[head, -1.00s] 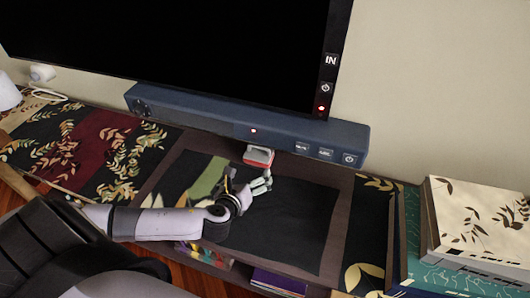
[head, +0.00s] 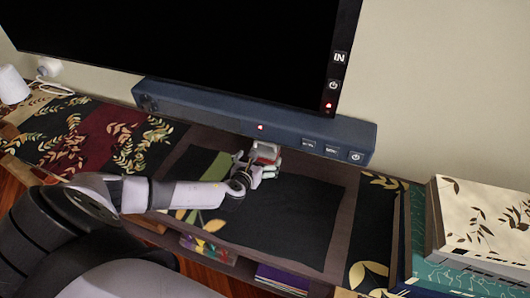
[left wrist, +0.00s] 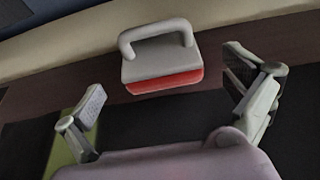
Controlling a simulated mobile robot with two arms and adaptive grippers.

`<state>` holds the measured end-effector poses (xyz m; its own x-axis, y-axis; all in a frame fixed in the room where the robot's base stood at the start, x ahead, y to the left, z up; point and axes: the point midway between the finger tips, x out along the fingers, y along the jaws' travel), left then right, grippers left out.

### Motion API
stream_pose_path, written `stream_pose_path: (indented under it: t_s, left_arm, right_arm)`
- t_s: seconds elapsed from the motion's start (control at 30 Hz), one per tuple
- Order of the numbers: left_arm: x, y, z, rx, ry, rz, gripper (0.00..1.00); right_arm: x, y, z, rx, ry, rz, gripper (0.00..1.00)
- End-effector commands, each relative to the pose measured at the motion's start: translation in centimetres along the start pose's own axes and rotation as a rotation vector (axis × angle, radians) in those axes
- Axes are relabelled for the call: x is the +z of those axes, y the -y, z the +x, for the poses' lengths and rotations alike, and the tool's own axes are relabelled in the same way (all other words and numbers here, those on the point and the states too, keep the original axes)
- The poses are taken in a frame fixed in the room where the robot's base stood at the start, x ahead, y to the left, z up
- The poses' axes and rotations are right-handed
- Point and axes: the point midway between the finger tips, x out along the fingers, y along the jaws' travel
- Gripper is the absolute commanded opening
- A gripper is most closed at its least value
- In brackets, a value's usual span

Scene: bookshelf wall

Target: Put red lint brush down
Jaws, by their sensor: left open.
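The red lint brush (head: 267,151) is on the shelf top just in front of the blue soundbar. In the left wrist view the brush (left wrist: 160,68) shows a grey top, a looped grey handle and a red lower part. It lies on the brown wood at the far edge of the dark mat. My left gripper (head: 256,164) is open at the near side of the brush and partly hides it in the head view. In the left wrist view the brush appears between the spread fingers, beyond them; contact is not visible. My right gripper is not in view.
The blue soundbar (head: 210,118) and a large black screen (head: 190,50) stand behind. A dark leaf-patterned mat (head: 285,220) covers the shelf top. Books (head: 480,220) are stacked at the right. A white object (head: 12,85) stands at the far left.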

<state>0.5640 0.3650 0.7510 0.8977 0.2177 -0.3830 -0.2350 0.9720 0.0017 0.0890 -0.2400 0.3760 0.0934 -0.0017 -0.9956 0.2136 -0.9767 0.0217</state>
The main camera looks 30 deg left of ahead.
Motion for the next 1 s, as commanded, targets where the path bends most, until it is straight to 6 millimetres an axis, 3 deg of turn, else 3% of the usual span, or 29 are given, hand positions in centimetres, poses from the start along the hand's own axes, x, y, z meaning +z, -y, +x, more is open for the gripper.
stream_pose_path:
  t_s: [0.43, 0.77, 1.0]
  left_arm:
    - [0.4, 0.0, 4.8, 0.000, 0.001, -0.001, 1.00]
    - [0.4, 0.0, 5.2, 0.000, 0.000, -0.001, 0.99]
    - [0.4, 0.0, 5.2, 0.000, 0.000, -0.001, 0.83]
  right_arm:
    - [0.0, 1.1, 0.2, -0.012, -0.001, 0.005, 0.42]
    - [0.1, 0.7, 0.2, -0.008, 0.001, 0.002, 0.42]
    - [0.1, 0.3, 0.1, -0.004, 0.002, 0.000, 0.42]
